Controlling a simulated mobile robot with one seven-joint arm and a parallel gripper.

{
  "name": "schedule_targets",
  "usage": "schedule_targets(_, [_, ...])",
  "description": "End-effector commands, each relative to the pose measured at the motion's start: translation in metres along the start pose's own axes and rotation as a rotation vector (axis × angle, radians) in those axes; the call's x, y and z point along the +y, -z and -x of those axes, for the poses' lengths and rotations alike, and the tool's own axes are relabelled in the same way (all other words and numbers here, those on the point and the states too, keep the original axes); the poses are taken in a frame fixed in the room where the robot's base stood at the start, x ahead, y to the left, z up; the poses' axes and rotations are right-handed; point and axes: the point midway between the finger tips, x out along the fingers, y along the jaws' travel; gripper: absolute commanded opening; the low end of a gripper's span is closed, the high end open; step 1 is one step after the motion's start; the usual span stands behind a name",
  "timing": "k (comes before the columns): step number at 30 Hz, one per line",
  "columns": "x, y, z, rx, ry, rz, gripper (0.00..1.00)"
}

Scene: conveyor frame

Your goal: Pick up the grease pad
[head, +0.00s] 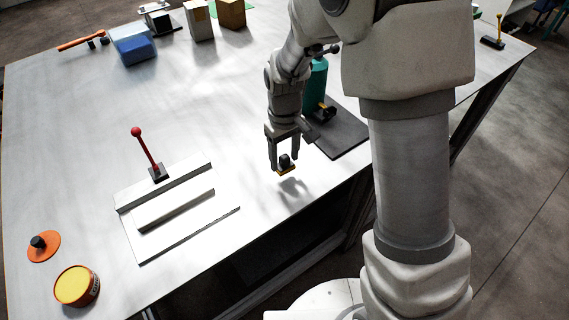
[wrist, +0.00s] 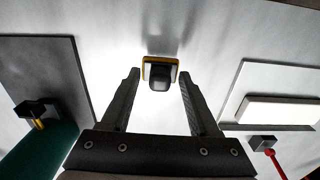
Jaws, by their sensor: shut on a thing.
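The grease pad (head: 286,171) is a small yellow-edged square with a black knob on top. My gripper (head: 284,160) is shut on its knob, with one finger on each side. The pad hangs a little above the metal table, with its shadow below. In the wrist view, the pad (wrist: 160,73) sits between the tips of my gripper (wrist: 160,80), its yellow edge showing around the black knob. The pad's underside is hidden.
A white plate fixture (head: 180,205) with a red-knobbed lever (head: 146,150) lies to the left. A dark mat (head: 340,135) with a teal bottle (head: 316,78) is to the right. An orange disc (head: 44,247) and a yellow-topped tin (head: 76,286) stand at lower left. Boxes stand behind.

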Motion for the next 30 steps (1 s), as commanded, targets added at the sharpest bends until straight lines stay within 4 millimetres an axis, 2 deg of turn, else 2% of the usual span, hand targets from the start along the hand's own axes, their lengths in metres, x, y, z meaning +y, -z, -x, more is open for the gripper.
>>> schedule_targets(1, [0.002, -0.006, 0.009, 0.004, -0.001, -0.003, 0.07])
schedule_targets(6, [0.009, -0.041, 0.029, 0.005, -0.002, -0.003, 0.07])
schedule_targets(15, [0.018, -0.091, 0.06, 0.004, -0.001, -0.002, 0.07])
schedule_targets(22, [0.022, -0.11, 0.071, 0.001, -0.001, -0.001, 0.07])
schedule_targets(30, [0.023, -0.115, 0.073, 0.001, -0.001, 0.001, 0.07])
